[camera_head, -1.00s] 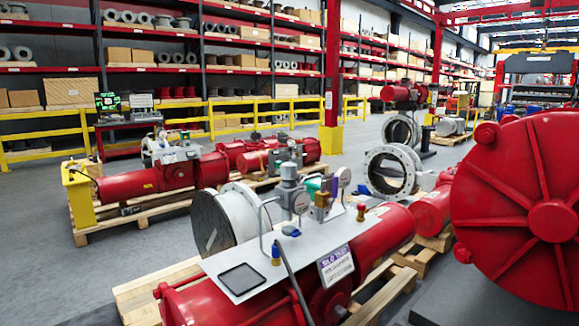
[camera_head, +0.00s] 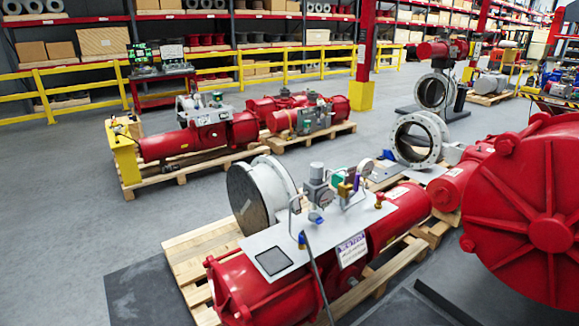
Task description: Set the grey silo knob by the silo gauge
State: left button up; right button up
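A red actuator (camera_head: 405,210) lies on a wooden pallet in the foreground, with a grey mounting plate on top. A purple-and-white placard (camera_head: 352,248) hangs on its side; its small text is hard to read. A grey regulator with a round cap (camera_head: 316,174) stands on the plate, and I cannot tell whether this cap is the silo knob. A small round gauge (camera_head: 326,198) sits at its front, and another gauge (camera_head: 365,168) stands to its right. Both readings are too small to read. Neither of my grippers is in view.
A large red ribbed drum (camera_head: 550,235) stands at the right. A grey flanged pipe piece (camera_head: 262,195) is behind the actuator. Other red actuators (camera_head: 210,135) rest on a pallet farther back. A yellow rail (camera_head: 240,72) fronts the shelves. Grey floor at the left is clear.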

aim_at(316, 171)
jog(key=i+l+u, duration=0.1)
jog(key=u, duration=0.35)
jog(key=l+u, duration=0.2)
jog(key=u, duration=0.25)
jog(key=i+l+u, duration=0.1)
jog(key=u, duration=0.4)
jog(key=l+u, duration=0.3)
jog(key=l, duration=0.25)
jog(key=k+l+u, duration=0.1)
jog(key=l+u, duration=0.25)
jog(key=l, duration=0.55)
jog(key=k+l+u, duration=0.1)
jog(key=l, duration=0.25)
jog(key=k+l, duration=0.1)
jog(key=l, duration=0.25)
